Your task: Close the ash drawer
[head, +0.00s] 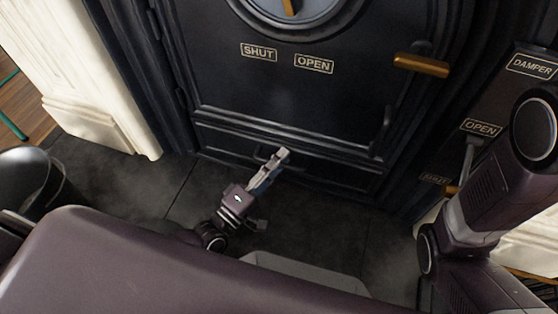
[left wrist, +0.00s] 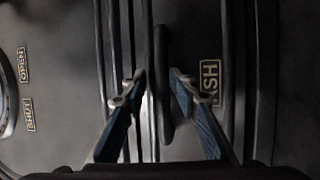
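The ash drawer (head: 330,177) is the low black front under the stove door, and its face with the ASH label shows in the left wrist view (left wrist: 236,110). Its dark loop handle (left wrist: 163,90) shows there too. How far the drawer stands out is hard to tell. My left gripper (head: 275,163) is at the drawer front in the head view, partly covering it. In the left wrist view its two fingers (left wrist: 158,80) are apart, one on each side of the handle. Contact with the handle cannot be told. My right gripper is out of view; only my right arm shows.
Above is the black stove door (head: 290,95) with SHUT and OPEN labels and a brass-coloured handle (head: 420,65). A damper plate (head: 530,67) with a lever is at right. A dark bucket (head: 25,180) stands at left on the stone hearth (head: 125,185). A pale pillar (head: 85,75) flanks the stove.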

